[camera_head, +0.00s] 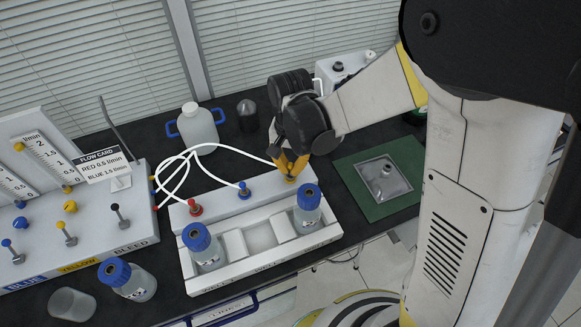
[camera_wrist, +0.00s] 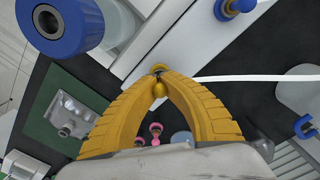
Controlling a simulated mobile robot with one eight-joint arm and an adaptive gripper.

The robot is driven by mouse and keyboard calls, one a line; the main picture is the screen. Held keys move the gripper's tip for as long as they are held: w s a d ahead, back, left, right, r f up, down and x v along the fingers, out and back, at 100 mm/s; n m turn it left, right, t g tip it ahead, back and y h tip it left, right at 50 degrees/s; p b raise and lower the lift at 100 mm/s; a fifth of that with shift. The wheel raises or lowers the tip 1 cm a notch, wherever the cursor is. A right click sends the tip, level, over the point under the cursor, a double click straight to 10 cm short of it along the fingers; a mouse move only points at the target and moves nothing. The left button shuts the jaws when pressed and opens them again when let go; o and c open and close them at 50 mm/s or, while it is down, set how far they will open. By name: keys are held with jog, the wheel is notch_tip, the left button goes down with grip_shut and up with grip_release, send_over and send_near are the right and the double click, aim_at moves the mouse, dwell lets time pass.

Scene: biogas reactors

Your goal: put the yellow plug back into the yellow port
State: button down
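My gripper (camera_head: 290,168) points down at the right end of the white block (camera_head: 221,204), where the yellow port lies. Its yellow fingers close around the small yellow plug (camera_wrist: 158,88), which shows between the fingertips in the wrist view. A white hose (camera_wrist: 245,78) runs from the fingertips to the right in that view. The plug is at or just above the block; I cannot tell whether it is seated, as the fingers hide the port. The red plug (camera_head: 195,208) and the blue plug (camera_head: 244,190) stand in the block to the left, with white hoses.
Blue-capped bottles (camera_head: 203,247) (camera_head: 308,208) stand in the front rack, and another bottle (camera_head: 128,280) stands at front left. A flow panel (camera_head: 75,215) is at left. A white jug (camera_head: 197,125) stands behind. A green mat (camera_head: 347,178) with a metal plate lies right.

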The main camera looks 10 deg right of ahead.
jog(key=shift+f+b, duration=0.6)
jog(key=shift+f, duration=0.05)
dwell(0.5)
dwell(0.4)
jog(key=c, duration=1.5)
grip_release()
jog(key=shift+c, duration=0.2)
jog(key=shift+r, duration=0.1)
notch_tip(320, 180, up, 12)
jog(key=shift+f, duration=0.1)
jog(key=s+d+r+n+t+b, duration=0.2)
jog(key=s+d+n+t, duration=0.2)
jog(key=s+d+t, duration=0.3)
jog(key=s+d, duration=0.3)
jog(key=d, duration=0.3)
jog(key=shift+s+d+r, duration=0.25)
jog(key=shift+s+r, duration=0.1)
jog(key=shift+s, duration=0.05)
